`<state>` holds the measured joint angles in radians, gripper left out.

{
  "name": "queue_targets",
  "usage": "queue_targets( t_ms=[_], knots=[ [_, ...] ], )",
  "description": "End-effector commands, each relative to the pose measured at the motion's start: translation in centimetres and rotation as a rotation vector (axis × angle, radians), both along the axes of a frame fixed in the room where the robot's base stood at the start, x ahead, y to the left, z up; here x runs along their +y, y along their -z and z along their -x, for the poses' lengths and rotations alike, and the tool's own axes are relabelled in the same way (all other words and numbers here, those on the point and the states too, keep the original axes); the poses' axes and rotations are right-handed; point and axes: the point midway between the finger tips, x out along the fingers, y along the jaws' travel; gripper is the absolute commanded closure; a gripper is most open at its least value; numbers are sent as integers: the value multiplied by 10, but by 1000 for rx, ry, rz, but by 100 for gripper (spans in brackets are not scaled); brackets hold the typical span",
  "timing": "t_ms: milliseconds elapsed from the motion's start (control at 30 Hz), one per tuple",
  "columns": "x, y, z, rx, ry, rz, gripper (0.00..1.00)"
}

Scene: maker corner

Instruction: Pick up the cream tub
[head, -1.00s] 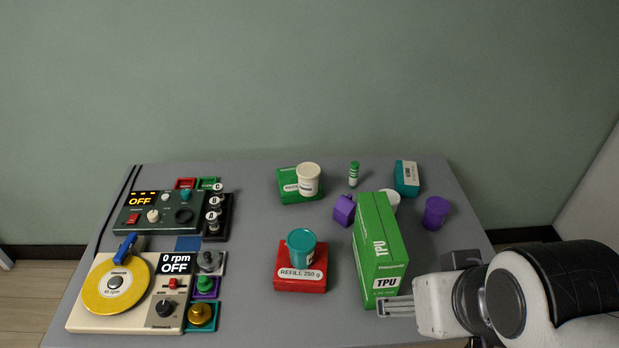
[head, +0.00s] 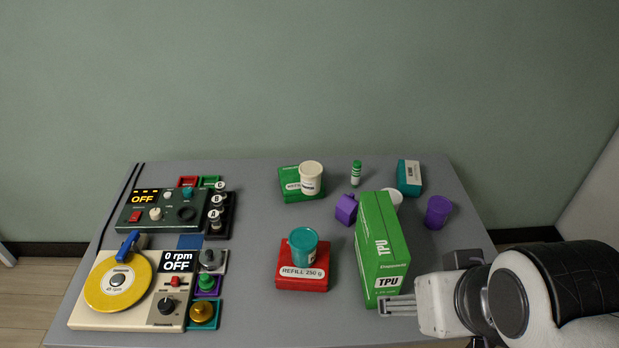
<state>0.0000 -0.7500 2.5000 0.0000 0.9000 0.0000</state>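A cream tub (head: 311,179) with a label stands upright on a green box (head: 291,190) near the back middle of the table. A second whitish round thing (head: 395,196) is mostly hidden behind the tall green TPU box (head: 380,245), so I cannot tell if it is a tub too. My gripper (head: 384,306) is at the front right, beside the lower front of the TPU box and far from the cream tub. Its fingers point left. I cannot tell whether they are apart, or whether they touch the box.
A teal tub (head: 303,245) stands on a red refill box (head: 302,279). A purple block (head: 346,209), purple tub (head: 438,212), green-and-white stick (head: 356,173) and teal box (head: 409,177) stand right. A turntable unit (head: 125,300) and control box (head: 160,212) fill the left.

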Motion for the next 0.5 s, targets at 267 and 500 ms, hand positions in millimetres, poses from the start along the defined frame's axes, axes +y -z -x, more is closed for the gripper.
queue_targets(
  t_ms=[267,500],
  knots=[
    [0,0,0,0,0,0,30],
    [1,-2,-14,-15,-3,1,30]
  ],
)
